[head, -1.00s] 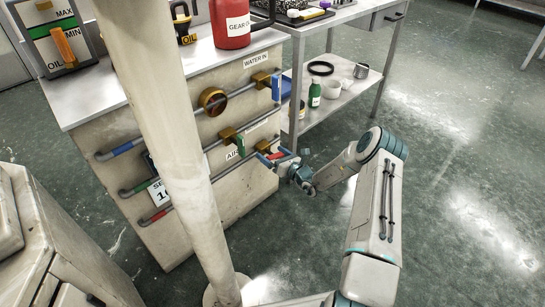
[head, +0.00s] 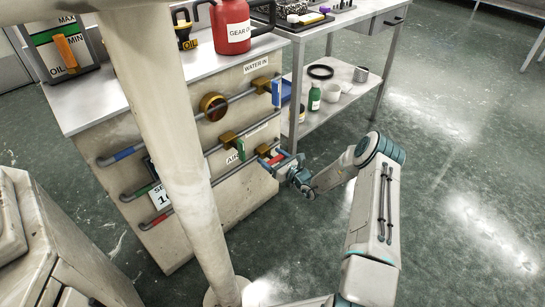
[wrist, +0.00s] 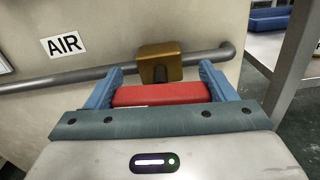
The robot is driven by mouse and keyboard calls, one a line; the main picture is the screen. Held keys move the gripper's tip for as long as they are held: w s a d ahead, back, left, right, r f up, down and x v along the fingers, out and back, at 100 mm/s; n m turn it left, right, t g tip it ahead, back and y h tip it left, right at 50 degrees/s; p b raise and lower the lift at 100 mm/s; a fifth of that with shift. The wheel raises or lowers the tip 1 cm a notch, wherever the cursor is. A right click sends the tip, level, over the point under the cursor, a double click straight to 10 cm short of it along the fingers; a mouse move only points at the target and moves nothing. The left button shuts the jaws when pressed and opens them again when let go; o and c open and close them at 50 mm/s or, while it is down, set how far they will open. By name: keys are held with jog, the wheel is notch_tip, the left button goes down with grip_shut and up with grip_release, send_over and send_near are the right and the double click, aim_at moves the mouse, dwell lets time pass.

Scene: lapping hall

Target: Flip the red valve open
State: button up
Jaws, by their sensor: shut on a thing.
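The red valve handle (wrist: 162,94) lies between the two blue fingers of my gripper (wrist: 161,88) in the wrist view. The gripper is shut on it. The handle sits in front of a brass valve body (wrist: 160,62) on a grey pipe (wrist: 75,78), beside a label reading AIR (wrist: 62,44). In the head view the red handle (head: 277,159) shows at my gripper (head: 278,162), on the lowest pipe of the cabinet's side. The handle's lower part is hidden by the gripper body.
A green-handled valve (head: 240,148) and a blue-handled valve (head: 276,92) are on the pipes above. A round brass gauge (head: 213,106) is on the top pipe. Floor to the right is clear.

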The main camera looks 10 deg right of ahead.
jog(key=shift+n, duration=0.5)
jog(key=o, duration=1)
jog(key=p+v, duration=0.4)
jog(key=v, duration=1)
jog(key=shift+a, duration=0.1)
